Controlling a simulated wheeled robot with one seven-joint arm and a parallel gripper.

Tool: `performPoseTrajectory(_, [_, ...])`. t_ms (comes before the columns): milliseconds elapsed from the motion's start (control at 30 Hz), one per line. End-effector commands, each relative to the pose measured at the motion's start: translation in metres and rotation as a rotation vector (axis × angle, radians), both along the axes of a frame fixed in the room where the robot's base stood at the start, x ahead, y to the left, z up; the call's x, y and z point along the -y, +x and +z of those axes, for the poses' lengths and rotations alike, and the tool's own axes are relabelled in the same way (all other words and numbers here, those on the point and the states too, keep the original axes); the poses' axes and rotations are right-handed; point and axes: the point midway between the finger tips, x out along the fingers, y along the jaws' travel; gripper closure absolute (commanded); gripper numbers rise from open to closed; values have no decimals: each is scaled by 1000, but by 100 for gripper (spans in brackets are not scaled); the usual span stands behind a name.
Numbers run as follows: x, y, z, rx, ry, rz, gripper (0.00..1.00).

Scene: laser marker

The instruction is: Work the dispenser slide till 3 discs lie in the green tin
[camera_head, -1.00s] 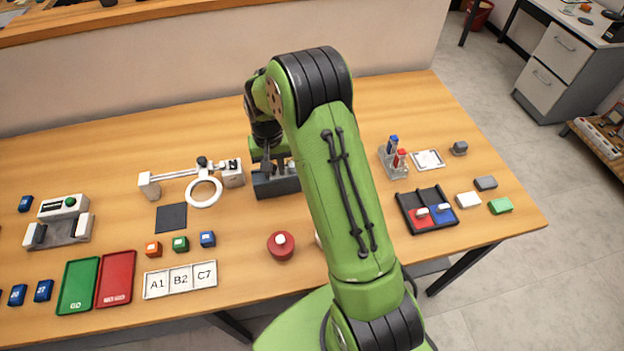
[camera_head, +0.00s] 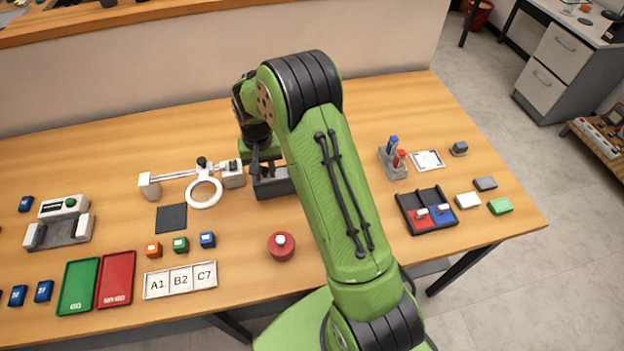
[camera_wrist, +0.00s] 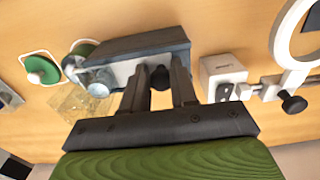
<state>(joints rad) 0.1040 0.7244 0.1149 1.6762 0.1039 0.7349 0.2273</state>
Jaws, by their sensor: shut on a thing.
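The dispenser is a dark grey block (camera_head: 272,184) beside the magnifier in the head view. It also shows in the wrist view (camera_wrist: 138,45), with a silvery round part (camera_wrist: 97,82) at its left end. My gripper (camera_wrist: 163,76) is shut on a black knob (camera_wrist: 159,78) at the dispenser's near side, which I take to be the slide's knob. A green round thing (camera_wrist: 84,48), partly hidden behind the dispenser, may be the green tin. Another green round thing with a pale knob (camera_wrist: 41,70) lies to its left. I cannot make out any discs.
A white ring magnifier (camera_head: 204,193) stands left of the dispenser; its base (camera_wrist: 222,77) is close to my gripper in the wrist view. A red round button (camera_head: 281,246) is in front. A clear, yellowish square piece (camera_wrist: 80,103) lies near the dispenser. My arm hides the table's middle right.

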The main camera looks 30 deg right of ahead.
Motion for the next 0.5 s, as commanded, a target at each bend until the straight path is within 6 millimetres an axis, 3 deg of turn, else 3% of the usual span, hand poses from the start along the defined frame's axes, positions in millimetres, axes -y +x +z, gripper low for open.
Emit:
performPoseTrajectory(33, [-4, -3, -7, -18, 2, 2, 90])
performPoseTrajectory(300, [-19, 2, -7, -17, 1, 3, 90])
performPoseTrajectory(500, [-18, 2, -7, -17, 1, 2, 90])
